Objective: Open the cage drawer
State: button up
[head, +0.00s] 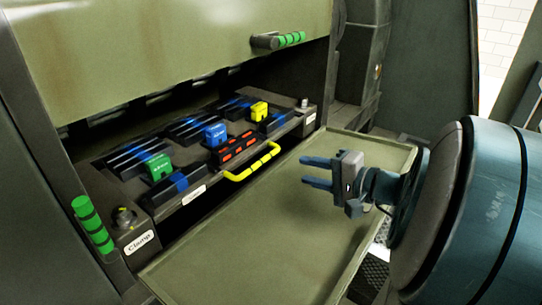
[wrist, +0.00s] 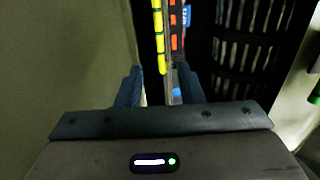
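The cage drawer (head: 195,193) sits inside the machine's opening, its front roughly level with the clamp blocks beside it. Its yellow bar handle (head: 252,165) sticks out at the front; the handle also shows at the top of the wrist view (wrist: 159,35). My gripper (head: 306,171) is open and empty, to the right of the handle and apart from it, above the lowered panel. Its two blue fingers point toward the machine. In the wrist view the handle lies ahead, between the lines of the open fingers (wrist: 158,74).
A flat olive panel (head: 255,230) lies folded down before the drawer. Clamp blocks flank the drawer, one labelled Clamp (head: 138,243). Green handles are on the raised cover (head: 291,39) and left frame (head: 92,223). Coloured blue, green, yellow and red parts (head: 238,145) lie on the drawer.

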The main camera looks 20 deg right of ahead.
aim_at(266, 160)
jog(key=x, duration=1.1)
jog(key=shift+w+a+p, duration=0.1)
jog(key=shift+w+p, duration=0.1)
jog(key=shift+p, duration=0.15)
grip_shut()
jog(key=shift+f, duration=0.1)
